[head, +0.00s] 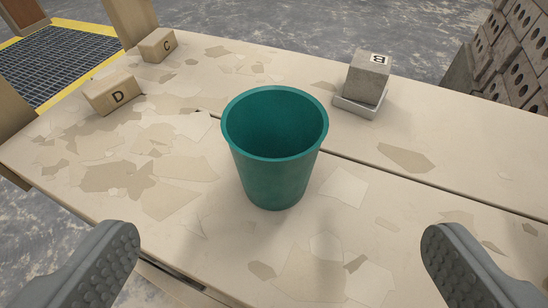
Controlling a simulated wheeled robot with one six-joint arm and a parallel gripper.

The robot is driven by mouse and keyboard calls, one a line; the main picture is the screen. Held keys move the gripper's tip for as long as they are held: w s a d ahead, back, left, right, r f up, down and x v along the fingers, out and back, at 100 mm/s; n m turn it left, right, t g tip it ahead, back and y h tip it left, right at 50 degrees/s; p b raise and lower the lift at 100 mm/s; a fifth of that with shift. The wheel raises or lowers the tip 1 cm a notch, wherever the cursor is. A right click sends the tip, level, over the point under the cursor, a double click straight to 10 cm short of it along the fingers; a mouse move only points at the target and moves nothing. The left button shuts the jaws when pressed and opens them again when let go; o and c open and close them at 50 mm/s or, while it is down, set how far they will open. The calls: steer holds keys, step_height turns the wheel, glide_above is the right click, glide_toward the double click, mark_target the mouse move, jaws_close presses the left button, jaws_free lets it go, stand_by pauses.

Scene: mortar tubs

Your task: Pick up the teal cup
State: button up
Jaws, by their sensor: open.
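The teal cup (277,183) stands upright on the pale plank table (370,218), near the middle of the head view. Its open top faces up and its inside looks empty. My gripper (277,262) is open, with one grey ridged finger at the lower left and the other at the lower right. The cup is beyond the fingertips, roughly centred between them, and neither finger touches it. Nothing hides the cup.
Block D (113,94) and block C (158,45) sit at the back left. A grey block marked B (367,78) rests on a small grey base (359,106) behind the cup, to the right. Perforated bricks (519,45) are stacked at the far right. The tabletop around the cup is clear.

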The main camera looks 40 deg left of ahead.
glide_toward(275, 115)
steer(key=shift+x, duration=2.95)
steer(key=shift+c, duration=0.4)
steer(key=c, duration=1)
